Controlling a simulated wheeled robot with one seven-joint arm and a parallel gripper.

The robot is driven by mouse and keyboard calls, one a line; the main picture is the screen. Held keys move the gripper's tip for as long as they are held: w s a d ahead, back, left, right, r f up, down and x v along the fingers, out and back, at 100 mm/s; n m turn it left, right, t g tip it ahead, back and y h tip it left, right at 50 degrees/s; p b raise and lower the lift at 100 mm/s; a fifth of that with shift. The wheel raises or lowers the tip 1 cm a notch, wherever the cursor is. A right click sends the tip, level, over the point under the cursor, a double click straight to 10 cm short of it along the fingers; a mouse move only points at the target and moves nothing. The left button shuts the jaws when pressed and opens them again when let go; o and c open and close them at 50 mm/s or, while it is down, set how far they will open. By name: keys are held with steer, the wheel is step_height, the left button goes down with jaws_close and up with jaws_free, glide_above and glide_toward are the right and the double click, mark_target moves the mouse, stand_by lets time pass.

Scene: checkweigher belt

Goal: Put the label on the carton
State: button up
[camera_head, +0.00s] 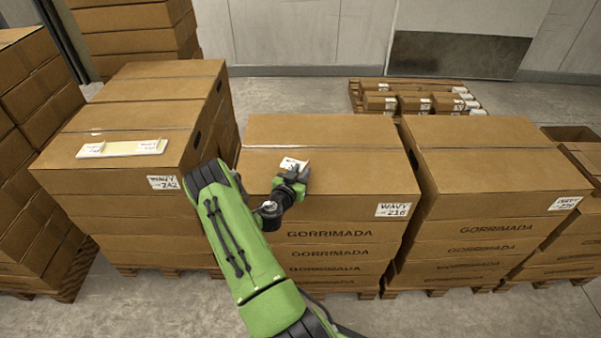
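The middle carton (345,152) is a closed brown box with a tape seam, on top of a stack printed "GORRIMADA". My gripper (298,173) is over its top face, left of the middle. A small white label (289,164) with dark print shows just beyond my gripper, partly hidden by it. I cannot tell whether the label is in the fingers or lies on the carton. The fingers are too small and covered to tell if they are open or shut. Another white label (393,210), "WAVY" with a number, is on this carton's front face at the right.
A pale strip with white labels (122,149) lies on the left carton stack (150,115). Another carton stack (490,160) stands close on the right. A pallet (355,97) with small labelled boxes is behind. Bare floor (290,95) shows behind the middle stack.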

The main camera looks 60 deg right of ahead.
steer(key=shift+r, duration=0.15)
steer(key=a+r+n+y, duration=0.1)
steer(key=a+r+y, duration=0.35)
steer(key=a, duration=0.65)
steer(key=a+r+n+t+y, duration=0.1)
steer(key=a+r+n+y, duration=0.3)
steer(key=a, duration=0.7)
steer(key=a+r+m+y, duration=0.1)
steer(key=a+r+y, duration=0.2)
steer(key=a+r, duration=0.55)
steer(key=s+a+r+n+t+y, duration=0.1)
steer(key=s+a+r+n+y, duration=0.1)
steer(key=a+n, duration=0.4)
steer(key=s+a+r+n+t+y, duration=0.2)
steer(key=s+a+r+n, duration=0.2)
steer(key=a+n, duration=0.3)
steer(key=s+a, duration=0.1)
steer(key=a, duration=0.3)
steer(key=shift+a+y, duration=0.2)
steer(key=shift+y, duration=0.15)
